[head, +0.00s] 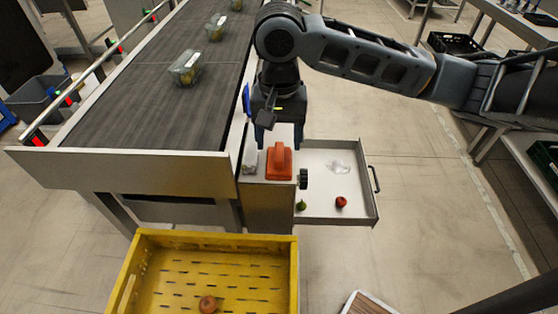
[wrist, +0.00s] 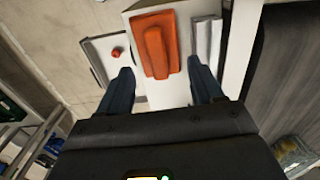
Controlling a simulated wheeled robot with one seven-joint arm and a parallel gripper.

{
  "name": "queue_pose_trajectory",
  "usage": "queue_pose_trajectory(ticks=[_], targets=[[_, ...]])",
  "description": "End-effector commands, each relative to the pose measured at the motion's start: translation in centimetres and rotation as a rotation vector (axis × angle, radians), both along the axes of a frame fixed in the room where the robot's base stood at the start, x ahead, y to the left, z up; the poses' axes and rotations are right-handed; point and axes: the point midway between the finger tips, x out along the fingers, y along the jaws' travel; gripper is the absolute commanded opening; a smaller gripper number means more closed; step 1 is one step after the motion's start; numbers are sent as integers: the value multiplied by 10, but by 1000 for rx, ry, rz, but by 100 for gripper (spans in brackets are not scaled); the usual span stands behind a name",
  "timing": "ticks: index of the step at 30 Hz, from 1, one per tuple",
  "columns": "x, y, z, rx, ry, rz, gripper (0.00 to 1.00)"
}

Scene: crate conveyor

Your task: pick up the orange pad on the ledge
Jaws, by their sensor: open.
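The orange pad (head: 279,161) lies on the white ledge (head: 286,132) beside the conveyor, with a raised handle-like ridge on its top. In the wrist view the orange pad (wrist: 157,45) lies ahead of the fingers, its near end between them in the picture. My gripper (head: 279,138) is open and empty above the ledge, close to the pad's far end. In the wrist view my gripper (wrist: 164,85) has its dark fingers spread on either side of the pad's line. I cannot tell the exact height between fingertips and pad.
A white-grey block (head: 250,155) lies close beside the pad. A black knob (head: 303,179) sticks out from the ledge's cabinet. An open drawer (head: 358,211) holds a red fruit, a green fruit and a clear item. A yellow crate (head: 215,241) stands in front. The conveyor (head: 150,105) carries clear packs.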

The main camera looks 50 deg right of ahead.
Motion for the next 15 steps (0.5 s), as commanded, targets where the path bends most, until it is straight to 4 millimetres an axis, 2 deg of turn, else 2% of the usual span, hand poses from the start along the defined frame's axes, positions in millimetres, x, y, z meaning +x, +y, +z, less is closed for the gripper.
queue_pose_trajectory(ticks=[1,6,15], targets=[[-1,0,-11,1,3,-1,66],[-1,0,-32,1,2,0,66],[-1,1,-37,1,0,1,66]])
